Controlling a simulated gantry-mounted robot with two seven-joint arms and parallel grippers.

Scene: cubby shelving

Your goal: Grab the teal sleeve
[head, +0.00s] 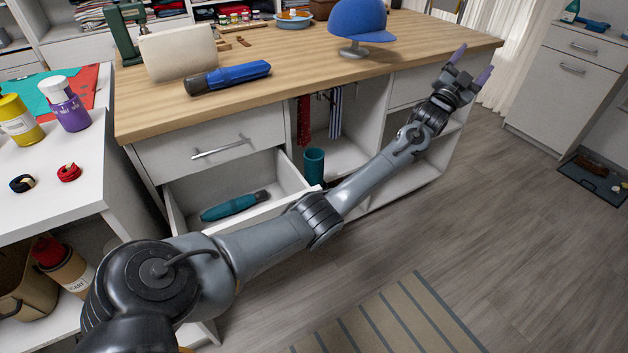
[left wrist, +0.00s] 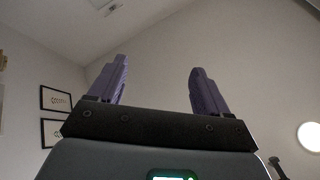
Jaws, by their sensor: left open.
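Two teal things could be the sleeve. A teal tube (head: 314,166) stands upright in the cubby below the wooden worktop. A long teal object (head: 230,207) with a dark end lies in the open drawer (head: 285,200). I cannot tell for sure which is the sleeve. My left gripper (head: 471,64) is open and empty, with its purple fingers pointing up, by the worktop's right end, far to the right of both. In the left wrist view the spread fingers (left wrist: 156,88) have only wall and ceiling beyond them. My right gripper is not in view.
On the worktop (head: 300,75) are a blue folded object (head: 228,77) with a dark end and a blue cap (head: 360,22) on a stand. Ties (head: 304,120) hang in the cubby. My left arm passes in front of the open drawer and cubbies.

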